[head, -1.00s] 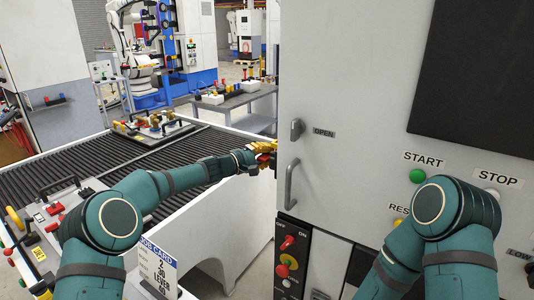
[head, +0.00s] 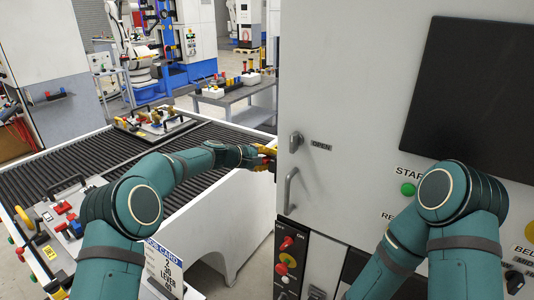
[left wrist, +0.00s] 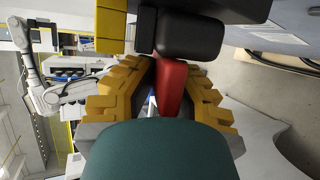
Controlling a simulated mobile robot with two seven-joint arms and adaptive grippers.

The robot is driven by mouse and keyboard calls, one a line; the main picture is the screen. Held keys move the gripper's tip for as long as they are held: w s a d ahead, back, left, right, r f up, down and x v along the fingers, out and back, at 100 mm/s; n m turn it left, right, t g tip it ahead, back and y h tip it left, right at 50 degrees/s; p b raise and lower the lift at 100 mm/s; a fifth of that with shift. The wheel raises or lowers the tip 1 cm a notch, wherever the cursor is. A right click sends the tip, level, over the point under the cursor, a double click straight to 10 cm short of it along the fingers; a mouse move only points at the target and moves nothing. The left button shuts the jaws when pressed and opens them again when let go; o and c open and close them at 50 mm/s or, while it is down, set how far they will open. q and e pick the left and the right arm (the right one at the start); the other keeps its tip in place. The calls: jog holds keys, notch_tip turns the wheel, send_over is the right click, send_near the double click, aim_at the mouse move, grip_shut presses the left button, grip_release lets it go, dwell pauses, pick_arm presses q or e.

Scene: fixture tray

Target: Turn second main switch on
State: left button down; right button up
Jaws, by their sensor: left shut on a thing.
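My left gripper (head: 266,158) is at the left edge of the large grey cabinet (head: 340,90), left of its grey door handle. In the left wrist view its yellow fingers (left wrist: 160,98) are shut on a red switch handle (left wrist: 172,88), one on each side. The handle's upper end meets a black part (left wrist: 190,36). In the head view the switch is mostly hidden by the gripper and cabinet edge, so its on or off position cannot be told. My right arm is at the lower right; its gripper is out of sight.
The cabinet front has a door handle (head: 290,190), a green START button (head: 408,189) and a lower panel with a red knob (head: 287,243). A roller conveyor (head: 100,160) lies left, with a fixture tray (head: 155,123). A job card (head: 163,268) stands in front.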

pick_arm(q)
jog(key=shift+f+n+g+y, duration=0.1)
jog(key=shift+n+g+y, duration=0.2)
jog(key=shift+g+y, duration=0.45)
jog(key=shift+f, duration=0.1)
jog(key=c, duration=1)
grip_release()
jog(key=v, duration=1.2)
jog(key=shift+w+d, duration=0.1)
